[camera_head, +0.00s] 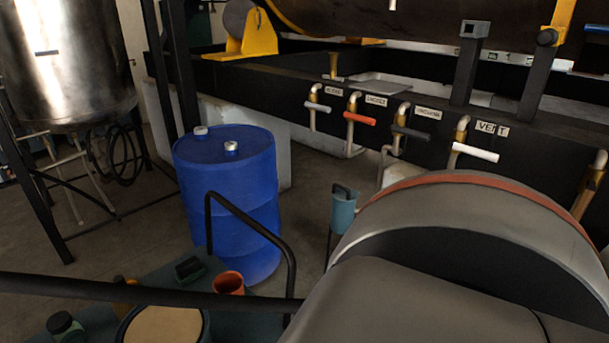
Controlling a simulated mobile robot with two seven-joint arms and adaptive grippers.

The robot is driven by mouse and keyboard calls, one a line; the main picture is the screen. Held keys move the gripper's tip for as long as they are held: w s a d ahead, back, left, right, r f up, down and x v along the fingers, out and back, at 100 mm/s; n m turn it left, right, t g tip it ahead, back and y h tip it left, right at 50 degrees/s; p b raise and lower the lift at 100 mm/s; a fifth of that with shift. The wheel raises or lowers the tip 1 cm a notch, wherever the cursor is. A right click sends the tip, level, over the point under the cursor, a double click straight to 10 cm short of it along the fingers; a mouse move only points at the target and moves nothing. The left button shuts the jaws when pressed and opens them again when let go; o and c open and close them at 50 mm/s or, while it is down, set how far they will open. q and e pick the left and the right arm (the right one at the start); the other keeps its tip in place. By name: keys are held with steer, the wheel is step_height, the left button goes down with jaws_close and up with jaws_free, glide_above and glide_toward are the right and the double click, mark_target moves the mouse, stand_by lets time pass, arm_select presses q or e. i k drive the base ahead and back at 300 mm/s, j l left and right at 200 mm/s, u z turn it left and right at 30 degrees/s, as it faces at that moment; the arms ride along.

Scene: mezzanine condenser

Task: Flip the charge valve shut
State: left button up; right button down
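A row of brass valves with lever handles is on the black beam (250,82). The rightmost label (492,129) reads VENT. The other labels are too small to read surely, so I cannot tell from lettering which is the charge valve. All the levers stick out toward the camera, slightly to the right. Neither of my grippers is in view.
A blue drum (228,205) stands left of the valves. A cart with a black handrail (245,218) is in front, holding an orange cup (228,283). A steel tank (65,60) stands at left.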

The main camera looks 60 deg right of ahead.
mark_target(589, 192)
steer(key=k+j+z, duration=0.1)
steer(key=z, duration=3.4)
